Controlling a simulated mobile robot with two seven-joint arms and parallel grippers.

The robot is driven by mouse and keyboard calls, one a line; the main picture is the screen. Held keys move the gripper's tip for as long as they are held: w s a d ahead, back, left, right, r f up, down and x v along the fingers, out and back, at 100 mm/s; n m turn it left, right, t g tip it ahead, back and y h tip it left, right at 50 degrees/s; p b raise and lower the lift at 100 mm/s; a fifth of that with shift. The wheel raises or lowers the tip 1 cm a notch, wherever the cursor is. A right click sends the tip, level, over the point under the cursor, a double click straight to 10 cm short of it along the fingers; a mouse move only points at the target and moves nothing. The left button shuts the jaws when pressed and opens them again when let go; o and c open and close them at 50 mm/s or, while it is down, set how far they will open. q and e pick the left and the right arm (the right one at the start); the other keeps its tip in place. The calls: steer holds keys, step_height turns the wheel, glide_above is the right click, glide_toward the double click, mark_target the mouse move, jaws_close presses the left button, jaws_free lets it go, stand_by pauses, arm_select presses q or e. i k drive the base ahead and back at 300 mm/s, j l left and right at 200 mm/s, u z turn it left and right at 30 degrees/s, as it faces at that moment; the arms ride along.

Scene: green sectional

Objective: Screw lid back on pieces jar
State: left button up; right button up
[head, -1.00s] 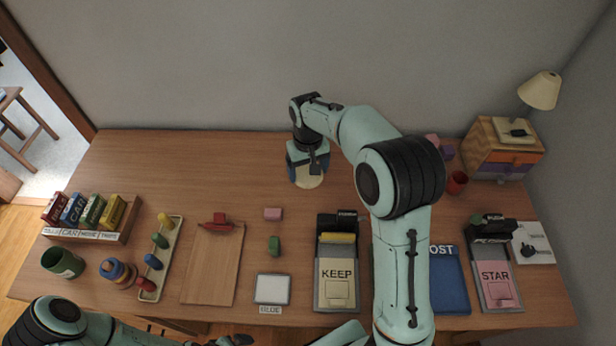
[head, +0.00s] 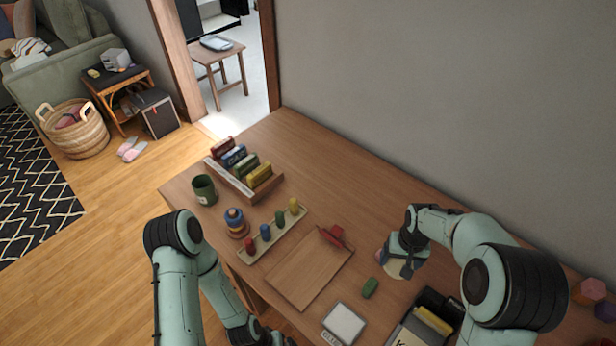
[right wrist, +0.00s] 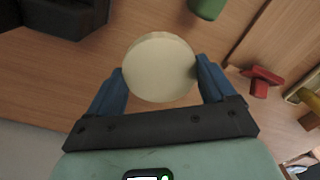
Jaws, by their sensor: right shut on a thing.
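My right gripper (head: 402,262) is over the table, right of the wooden board. Its blue fingers are shut on a round cream disc (right wrist: 160,67), which looks like the lid. The disc also shows below the gripper in the head view (head: 405,268). I cannot tell whether it is touching the table or whether a jar body is under it. No separate jar is clearly visible. My left gripper (head: 262,336) is at the bottom edge, in front of the table, partly cut off; its jaws are unclear.
A green block (head: 370,287) and a red toy (head: 332,237) lie near the right gripper. The board (head: 305,275), a peg tray (head: 270,240), a ring stacker (head: 235,222), a green cup (head: 204,189) and a box rack (head: 265,188) stand left. A dark bin (head: 405,330) is in front.

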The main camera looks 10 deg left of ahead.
mark_target(207, 198)
steer(key=j, duration=1.35)
steer(key=k+j, duration=0.15)
steer(key=j, duration=1.2)
steer(key=u, duration=0.05)
